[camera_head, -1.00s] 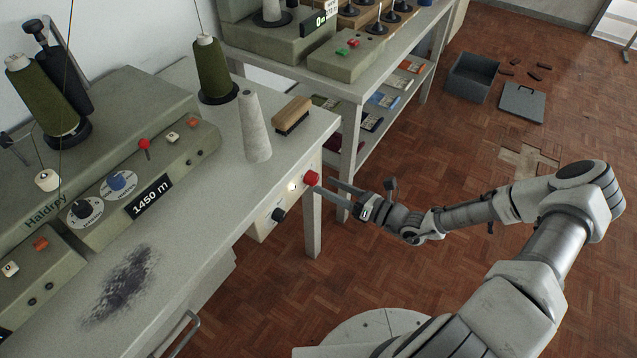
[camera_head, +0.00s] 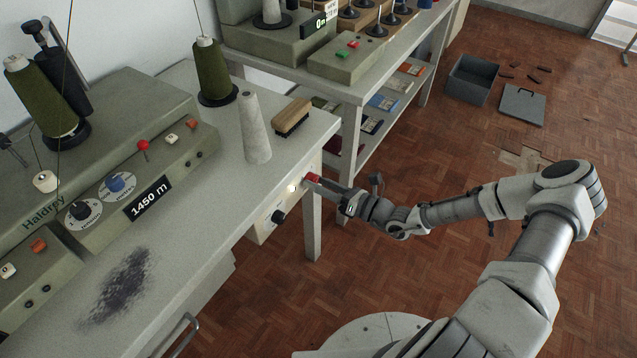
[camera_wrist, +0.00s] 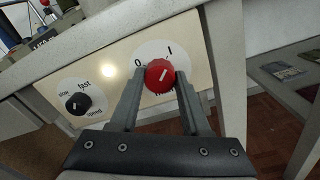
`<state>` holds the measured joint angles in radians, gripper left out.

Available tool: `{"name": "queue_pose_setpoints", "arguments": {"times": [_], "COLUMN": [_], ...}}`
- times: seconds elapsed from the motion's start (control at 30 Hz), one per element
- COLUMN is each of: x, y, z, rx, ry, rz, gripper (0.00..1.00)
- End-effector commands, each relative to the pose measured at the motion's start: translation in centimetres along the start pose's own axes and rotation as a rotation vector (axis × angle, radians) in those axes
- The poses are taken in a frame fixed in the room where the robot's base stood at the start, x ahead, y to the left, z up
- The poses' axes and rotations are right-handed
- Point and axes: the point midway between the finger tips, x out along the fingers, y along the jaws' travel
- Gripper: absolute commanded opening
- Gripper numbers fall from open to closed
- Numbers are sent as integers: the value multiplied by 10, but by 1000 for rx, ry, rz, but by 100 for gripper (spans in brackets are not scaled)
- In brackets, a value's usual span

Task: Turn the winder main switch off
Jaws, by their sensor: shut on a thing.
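The main switch is a red round knob (camera_head: 313,177) on the cream panel (camera_head: 266,224) at the winder table's end. In the wrist view the red knob (camera_wrist: 159,77) sits on a white disc marked 0 at upper left and I at upper right. Its white line tilts to the upper right, toward the I side. My gripper (camera_head: 317,182) is at the panel, shut on the knob. In the wrist view one finger is on each side of it. A small white lamp (camera_head: 292,188) glows beside the knob in the head view.
A black speed knob (camera_wrist: 76,103) is on the same panel, left of the red one. The winder (camera_head: 110,170), a grey yarn cone (camera_head: 255,130) and a brush (camera_head: 292,117) are on the tabletop above. A shelved bench (camera_head: 350,95) stands behind. Open floor lies right.

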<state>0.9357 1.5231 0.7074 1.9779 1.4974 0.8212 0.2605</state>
Motion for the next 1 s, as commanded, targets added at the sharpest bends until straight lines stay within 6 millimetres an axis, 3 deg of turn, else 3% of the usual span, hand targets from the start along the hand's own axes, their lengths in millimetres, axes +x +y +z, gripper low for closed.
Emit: {"name": "queue_pose_setpoints", "arguments": {"times": [0.47, 1.0], "x": [0, 0], "y": [2, 3], "z": [2, 3], "rx": [-67, -516], "ry": [1, 8], "rz": [0, -3], "gripper": [0, 0]}}
